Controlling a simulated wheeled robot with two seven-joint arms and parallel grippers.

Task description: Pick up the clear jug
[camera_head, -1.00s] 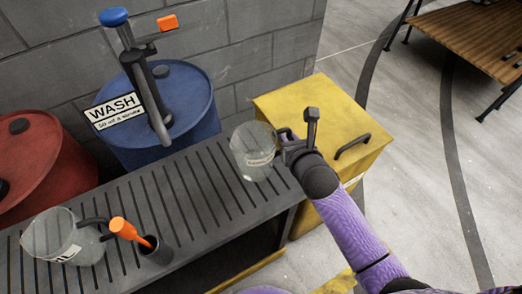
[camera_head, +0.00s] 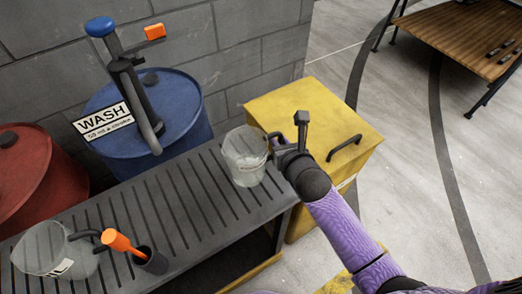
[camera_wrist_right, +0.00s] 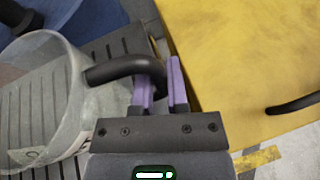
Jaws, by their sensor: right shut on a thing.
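A clear jug (camera_head: 244,160) with a dark handle is at the right end of the slatted grey bench (camera_head: 185,190). My right gripper (camera_head: 276,146) is at its handle, on the jug's right side. In the right wrist view the purple fingers (camera_wrist_right: 160,92) are shut on the black handle (camera_wrist_right: 120,70), and the clear jug body (camera_wrist_right: 45,95) is to the left. I cannot tell whether the jug's base touches the slats. A second clear jug (camera_head: 45,255) stands at the bench's left end. My left gripper is not in view.
A yellow cabinet (camera_head: 300,105) with a black handle is close beside my right gripper. A blue drum (camera_head: 190,115) with a pump and a WASH sign (camera_head: 103,120) stands behind the bench. An orange-handled tool (camera_head: 120,242) is in a dark holder by the second jug. The bench middle is clear.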

